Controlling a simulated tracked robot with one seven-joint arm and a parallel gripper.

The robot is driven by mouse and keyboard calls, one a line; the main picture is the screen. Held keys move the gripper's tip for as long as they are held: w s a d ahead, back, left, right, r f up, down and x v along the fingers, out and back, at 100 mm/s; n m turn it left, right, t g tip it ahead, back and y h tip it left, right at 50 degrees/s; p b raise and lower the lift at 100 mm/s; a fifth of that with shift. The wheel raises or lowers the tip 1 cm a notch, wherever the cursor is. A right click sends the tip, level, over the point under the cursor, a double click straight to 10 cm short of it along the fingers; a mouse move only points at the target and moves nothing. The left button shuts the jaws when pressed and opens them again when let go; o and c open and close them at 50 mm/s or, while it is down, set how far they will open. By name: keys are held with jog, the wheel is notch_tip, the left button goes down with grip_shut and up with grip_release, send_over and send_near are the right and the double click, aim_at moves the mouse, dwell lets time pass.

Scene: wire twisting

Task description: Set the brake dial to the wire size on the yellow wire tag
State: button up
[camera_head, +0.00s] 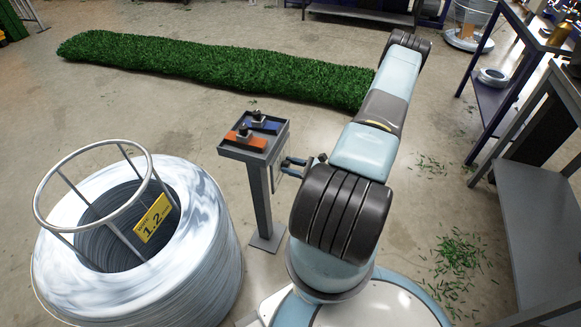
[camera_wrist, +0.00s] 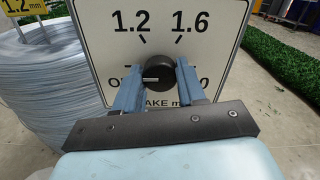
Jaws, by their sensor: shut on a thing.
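The yellow wire tag (camera_head: 153,218) hangs inside the ring on the wire coil and reads 1.2. It also shows in the wrist view (camera_wrist: 20,7), reading 1.2 mm. In the wrist view the brake dial (camera_wrist: 158,74) is a black round knob on a white panel (camera_wrist: 106,52). Its pale mark points left, toward the lower left label. The panel shows 1.2 at upper left and 1.6 at upper right; the lower labels are partly hidden by my fingers. My gripper (camera_wrist: 157,88) is shut on the knob, one finger each side. In the head view my gripper (camera_head: 292,168) is at the pedestal's right side.
The grey pedestal (camera_head: 261,195) carries an orange bar (camera_head: 245,140) and a blue bar (camera_head: 263,127) on top. The big wire coil (camera_head: 195,265) stands to its left. A green strip (camera_head: 215,68) lies behind. Grey benches (camera_head: 545,215) stand at right.

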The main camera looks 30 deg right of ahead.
jog(key=shift+a, duration=0.15)
jog(key=c, duration=0.3)
jog(key=shift+m, duration=0.3)
jog(key=m, duration=1.1)
jog(key=shift+d, duration=0.2)
dwell(0.4)
jog(key=o, duration=1)
jog(key=shift+o, duration=0.2)
jog(key=shift+d, duration=0.1)
